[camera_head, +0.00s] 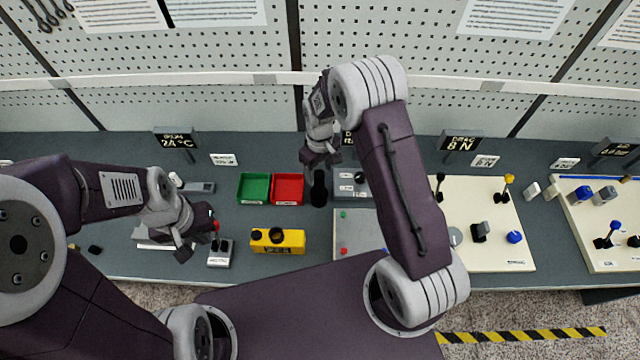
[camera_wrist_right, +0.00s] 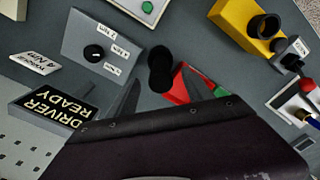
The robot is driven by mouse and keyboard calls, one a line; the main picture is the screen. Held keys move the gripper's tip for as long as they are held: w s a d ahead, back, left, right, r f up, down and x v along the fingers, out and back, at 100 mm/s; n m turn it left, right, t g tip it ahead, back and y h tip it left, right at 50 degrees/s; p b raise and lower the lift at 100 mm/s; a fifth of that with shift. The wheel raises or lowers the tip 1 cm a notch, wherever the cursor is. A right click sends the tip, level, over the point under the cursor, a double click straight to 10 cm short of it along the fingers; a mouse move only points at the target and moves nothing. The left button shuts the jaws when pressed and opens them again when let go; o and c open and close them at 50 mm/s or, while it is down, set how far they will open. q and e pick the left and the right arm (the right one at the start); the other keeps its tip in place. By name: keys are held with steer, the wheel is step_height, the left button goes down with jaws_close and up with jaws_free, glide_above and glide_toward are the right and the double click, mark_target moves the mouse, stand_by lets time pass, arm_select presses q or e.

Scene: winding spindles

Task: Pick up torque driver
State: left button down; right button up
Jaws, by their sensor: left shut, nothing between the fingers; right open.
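The torque driver appears to be the black upright cylinder (camera_head: 319,190) standing to the right of the red bin; its black top also shows in the right wrist view (camera_wrist_right: 160,68). My right gripper (camera_head: 320,162) is open just behind and above it in the head view. In the right wrist view the two grey fingertips (camera_wrist_right: 160,95) lie to either side of the driver's lower part; I cannot tell whether they touch it. My left gripper (camera_head: 193,246) is shut and empty at the left, beside a small white switch box (camera_head: 219,256).
A green bin (camera_head: 253,188) and red bin (camera_head: 288,189) stand left of the driver. A grey dial box (camera_head: 345,183) is close on its right. A yellow block (camera_head: 278,241) sits in front. A "DRIVER READY" sign (camera_wrist_right: 50,108) shows in the wrist view. Cream boards (camera_head: 510,250) lie right.

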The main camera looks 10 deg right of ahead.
mark_target(319, 185)
step_height(319, 185, down, 3)
steer(key=shift+f+p, duration=0.15)
steer(key=shift+p, duration=0.55)
steer(key=shift+a+f, duration=0.1)
steer(key=shift+f, duration=0.25)
steer(key=f+p, duration=0.1)
steer(key=f, duration=0.1)
steer(key=f+p, duration=0.1)
steer(key=f, duration=0.1)
steer(key=shift+w+f+p, duration=0.2)
steer(key=shift+f+p, duration=0.1)
steer(key=shift+f, duration=0.15)
jaws_close()
